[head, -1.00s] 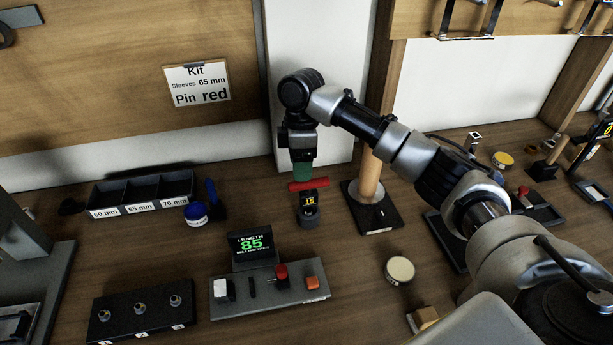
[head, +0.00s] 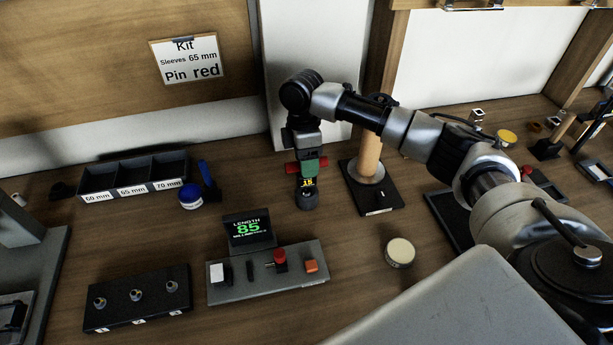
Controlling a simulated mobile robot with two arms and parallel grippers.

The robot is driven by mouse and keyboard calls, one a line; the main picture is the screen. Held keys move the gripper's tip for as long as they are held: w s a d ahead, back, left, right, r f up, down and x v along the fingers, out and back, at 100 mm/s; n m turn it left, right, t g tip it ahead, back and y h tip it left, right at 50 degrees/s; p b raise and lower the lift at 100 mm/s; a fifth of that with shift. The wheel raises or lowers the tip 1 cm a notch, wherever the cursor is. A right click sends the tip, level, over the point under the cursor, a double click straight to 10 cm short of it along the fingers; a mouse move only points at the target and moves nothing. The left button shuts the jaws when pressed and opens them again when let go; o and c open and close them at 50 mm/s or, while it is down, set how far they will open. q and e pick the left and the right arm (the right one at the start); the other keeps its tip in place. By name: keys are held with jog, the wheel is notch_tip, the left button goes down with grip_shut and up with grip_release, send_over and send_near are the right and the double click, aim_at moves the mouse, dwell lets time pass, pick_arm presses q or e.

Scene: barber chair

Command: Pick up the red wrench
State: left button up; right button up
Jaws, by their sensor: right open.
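The red wrench (head: 291,169) shows as a red crossbar level with the green fingertips. Below it is a dark upright part with a yellow number display (head: 307,183). My right gripper (head: 309,168) points down, its green fingers over the middle of the red bar, hiding that part. The jaws are open; from this view I cannot tell whether a finger touches the bar. The bar's two ends stick out left and right of the fingers. My left gripper is not in view.
A wooden post on a black base (head: 383,201) stands close right of the wrench. A sleeve tray (head: 133,193), a blue tape-like roll (head: 191,197), a control box showing 85 (head: 262,289) and a pale round tin (head: 400,252) are around. Bare table lies left of the wrench.

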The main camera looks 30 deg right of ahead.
jog(key=shift+s+f, duration=0.2)
jog(key=shift+f, duration=0.5)
grip_shut()
